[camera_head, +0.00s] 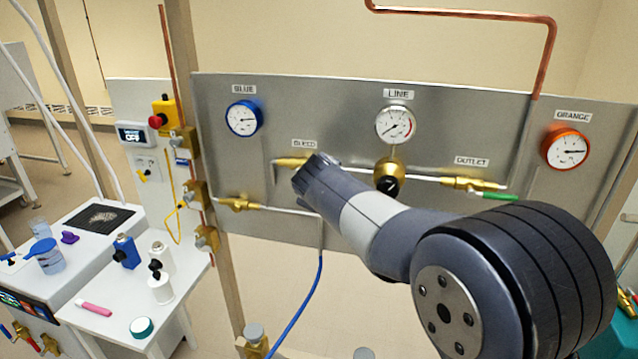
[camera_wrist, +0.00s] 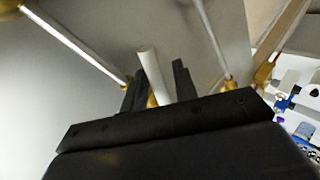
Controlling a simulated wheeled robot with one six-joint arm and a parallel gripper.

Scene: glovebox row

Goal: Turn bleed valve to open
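The brass bleed valve (camera_head: 290,162) sits on the grey panel under the BLEED label in the head view. Its right part is hidden behind my gripper (camera_head: 312,172), which is right at it. In the wrist view a pale lever (camera_wrist: 152,73) stands between the two dark fingers of my gripper (camera_wrist: 157,88), with a bit of brass (camera_wrist: 152,101) at its base. The fingers are apart, with some space beside the lever. I cannot tell whether either finger touches it.
The panel (camera_head: 235,90) also carries a blue gauge (camera_head: 243,118), a line gauge (camera_head: 396,124), an orange gauge (camera_head: 566,148), a dark regulator knob (camera_head: 388,185) and the outlet valve (camera_head: 474,184) with its green handle. A white side table (camera_head: 115,315) with bottles stands lower left.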

